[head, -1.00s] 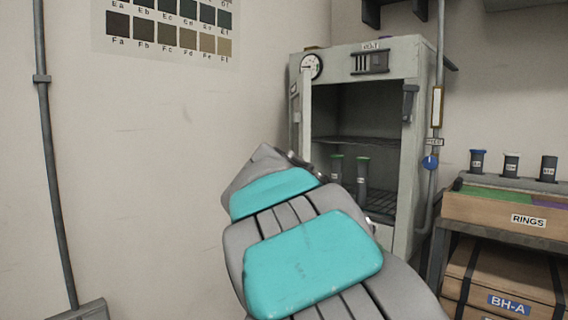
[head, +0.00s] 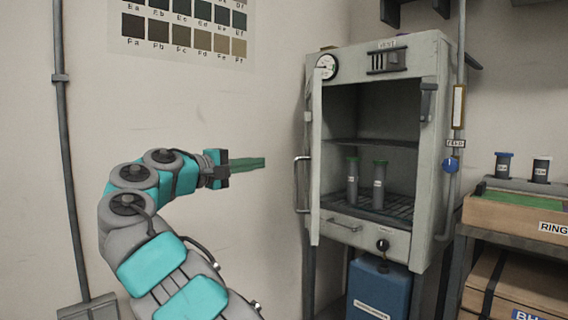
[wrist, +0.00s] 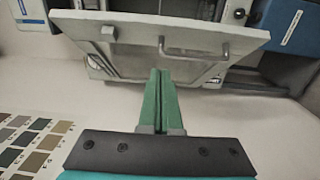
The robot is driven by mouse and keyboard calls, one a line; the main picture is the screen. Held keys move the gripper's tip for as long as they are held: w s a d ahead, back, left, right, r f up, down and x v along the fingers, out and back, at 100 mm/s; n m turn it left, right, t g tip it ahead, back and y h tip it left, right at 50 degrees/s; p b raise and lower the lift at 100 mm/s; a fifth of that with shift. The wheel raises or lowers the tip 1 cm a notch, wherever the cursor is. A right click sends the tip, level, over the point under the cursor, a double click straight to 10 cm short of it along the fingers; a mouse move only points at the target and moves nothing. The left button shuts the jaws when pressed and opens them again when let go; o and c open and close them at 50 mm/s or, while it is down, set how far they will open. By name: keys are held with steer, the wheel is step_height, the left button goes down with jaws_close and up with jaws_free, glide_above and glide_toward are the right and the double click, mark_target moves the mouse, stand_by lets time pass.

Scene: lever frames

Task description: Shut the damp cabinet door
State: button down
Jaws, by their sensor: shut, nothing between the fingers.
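The damp cabinet (head: 432,150) stands at the right of the head view with its front open. Its door (head: 315,170) is swung out on the left side and shows nearly edge-on. A bar handle (head: 299,185) sticks out from the door's left face. In the wrist view, a pale door panel (wrist: 130,28) with a bar handle (wrist: 195,53) lies beyond the fingertips. My gripper (head: 262,162) is left of the door, shut and empty, with a visible gap to the handle. Its green fingers also show together in the wrist view (wrist: 160,78).
Two green-capped canisters (head: 365,182) stand inside on the rack. A shelf with a RINGS box (head: 510,214) stands at right. A vertical pipe (head: 64,130) runs along the left wall.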

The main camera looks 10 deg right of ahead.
mark_target(312, 158)
steer(key=b+x, duration=0.1)
steer(key=x, duration=0.9)
steer(key=shift+s+d+f, duration=0.1)
steer(key=shift+f, duration=0.05)
steer(key=shift+s+d+b, duration=0.15)
steer(key=shift+d+b, duration=0.25)
steer(key=shift+d, duration=0.15)
steer(key=shift+s+d+b, duration=0.2)
steer(key=shift+d+b, duration=0.15)
steer(key=shift+d, duration=0.15)
steer(key=shift+s+d+b, duration=0.1)
steer(key=shift+d+b, duration=0.25)
steer(key=shift+d, duration=0.35)
steer(key=shift+d, duration=0.15)
